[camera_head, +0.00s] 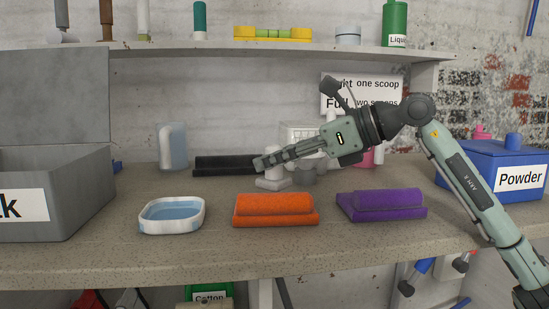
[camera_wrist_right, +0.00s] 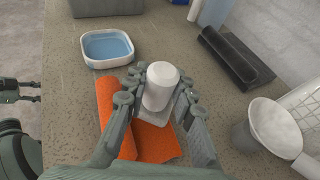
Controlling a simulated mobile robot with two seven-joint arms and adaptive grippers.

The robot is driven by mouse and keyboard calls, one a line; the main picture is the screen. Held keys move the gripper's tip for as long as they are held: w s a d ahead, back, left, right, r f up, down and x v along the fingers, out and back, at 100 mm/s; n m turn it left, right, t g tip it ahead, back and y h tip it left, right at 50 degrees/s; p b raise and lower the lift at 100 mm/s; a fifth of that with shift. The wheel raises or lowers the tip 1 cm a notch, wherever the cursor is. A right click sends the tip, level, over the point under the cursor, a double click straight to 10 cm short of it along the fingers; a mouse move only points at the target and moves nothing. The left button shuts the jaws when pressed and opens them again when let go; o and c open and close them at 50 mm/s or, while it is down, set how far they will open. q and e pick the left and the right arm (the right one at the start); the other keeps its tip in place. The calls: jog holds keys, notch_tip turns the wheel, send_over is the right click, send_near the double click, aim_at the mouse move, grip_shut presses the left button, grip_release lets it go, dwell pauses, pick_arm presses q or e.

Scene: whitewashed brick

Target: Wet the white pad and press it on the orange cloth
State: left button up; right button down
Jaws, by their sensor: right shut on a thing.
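My right gripper (camera_head: 262,164) is shut on the white pad (camera_head: 273,183) by its upright round handle, which shows between the fingers in the wrist view (camera_wrist_right: 161,86). In the head view the pad appears behind the orange cloth (camera_head: 275,212); in the wrist view it overlaps the cloth (camera_wrist_right: 112,108). I cannot tell its exact height. The cloth lies folded, with a rolled upper part. A white dish (camera_head: 172,228) with blue water stands left of it, apart from the pad; it shows in the wrist view too (camera_wrist_right: 88,60). My left gripper (camera_wrist_right: 22,91) shows at the wrist view's left edge, fingers apart.
A purple folded cloth (camera_head: 382,205) lies right of the orange one. A black folded cloth (camera_head: 222,166) and a pale bottle (camera_head: 172,147) stand behind. A grey box (camera_head: 85,205) is at left, a blue powder box (camera_head: 495,175) at right. A shelf (camera_head: 250,48) runs above.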

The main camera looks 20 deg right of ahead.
jog(key=shift+f+b, duration=1)
jog(key=shift+f, duration=0.25)
dwell(1.4)
notch_tip(320, 180, up, 10)
jog(key=p, duration=0.8)
jog(key=shift+r+p, duration=0.15)
jog(key=shift+p, duration=0.25)
